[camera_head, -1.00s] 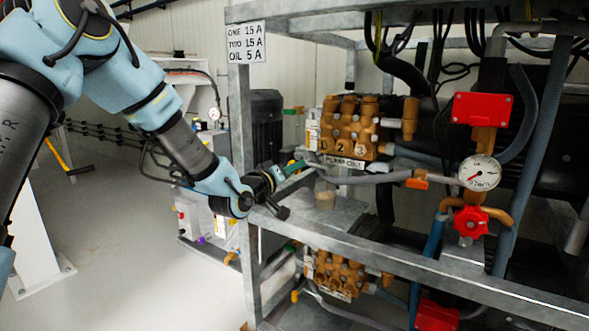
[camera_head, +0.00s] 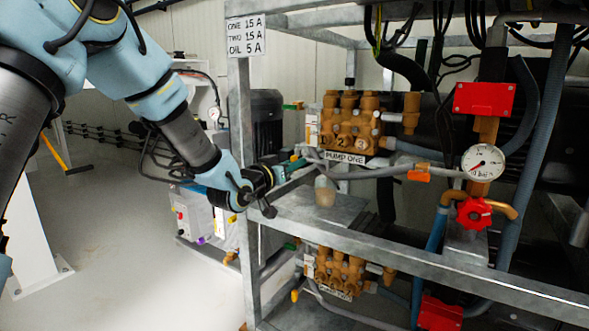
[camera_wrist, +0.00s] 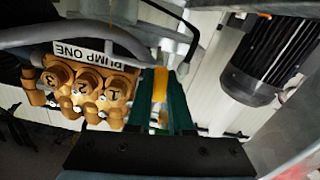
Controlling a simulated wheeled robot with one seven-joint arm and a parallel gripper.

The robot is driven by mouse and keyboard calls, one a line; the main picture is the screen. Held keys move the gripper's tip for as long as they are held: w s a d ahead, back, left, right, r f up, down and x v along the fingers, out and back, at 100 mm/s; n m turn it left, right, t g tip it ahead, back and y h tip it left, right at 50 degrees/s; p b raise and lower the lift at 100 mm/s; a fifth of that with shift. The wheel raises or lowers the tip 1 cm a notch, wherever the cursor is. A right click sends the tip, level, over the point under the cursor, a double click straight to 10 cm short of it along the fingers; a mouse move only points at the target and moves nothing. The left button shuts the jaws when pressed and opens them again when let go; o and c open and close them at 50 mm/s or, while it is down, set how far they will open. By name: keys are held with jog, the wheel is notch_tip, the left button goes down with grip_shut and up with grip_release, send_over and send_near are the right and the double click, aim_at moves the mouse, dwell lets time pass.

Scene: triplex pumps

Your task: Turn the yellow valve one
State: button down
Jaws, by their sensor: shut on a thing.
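The yellow valve (camera_wrist: 160,84) shows in the wrist view as a short yellow handle beside the pump labelled PUMP ONE. My gripper (camera_wrist: 167,85) has its green fingers on both sides of this handle and is shut on it. In the head view my gripper (camera_head: 294,164) reaches to the left end of the upper brass pump (camera_head: 350,122); the handle is hidden there behind the fingers. The PUMP ONE sign (camera_head: 345,158) sits under the pump's front. The wrist view is upside down, with the pump (camera_wrist: 88,85) left of the fingers.
A grey hose (camera_head: 385,172) passes right of the gripper. A black motor (camera_wrist: 265,55) is nearby. A gauge (camera_head: 482,162) and red valve wheel (camera_head: 474,212) are farther right.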

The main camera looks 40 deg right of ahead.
jog(key=shift+m+b, duration=0.45)
jog(key=shift+m, duration=0.55)
jog(key=c, duration=0.8)
grip_release()
jog(key=p+v, duration=0.2)
jog(key=v, duration=0.9)
